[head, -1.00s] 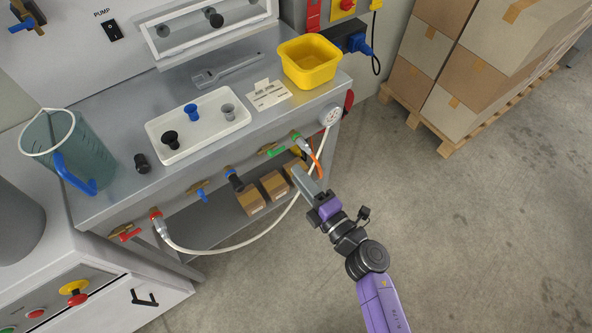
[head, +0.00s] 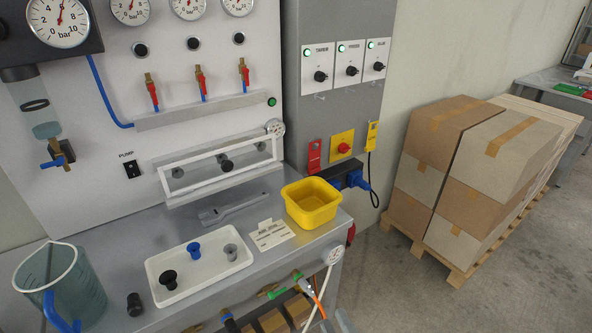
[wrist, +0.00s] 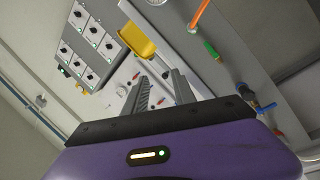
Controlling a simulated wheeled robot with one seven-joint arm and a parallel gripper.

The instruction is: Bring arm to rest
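My gripper (wrist: 159,78) shows in the wrist view with its two grey fingers apart and nothing held between them. In the head view only a grey finger part of my gripper (head: 343,321) shows at the bottom edge, in front of the bench's right end. The rest of my arm is out of the head view. The fingers point toward the bench and its wall panel, and appear clear of both.
The bench (head: 225,225) carries a yellow bin (head: 312,208), a white tray (head: 165,292) with several knobs, and a jug (head: 75,290). A hose and valves run along its front. Stacked boxes (head: 470,160) on a pallet (head: 455,272) stand right. Floor between is clear.

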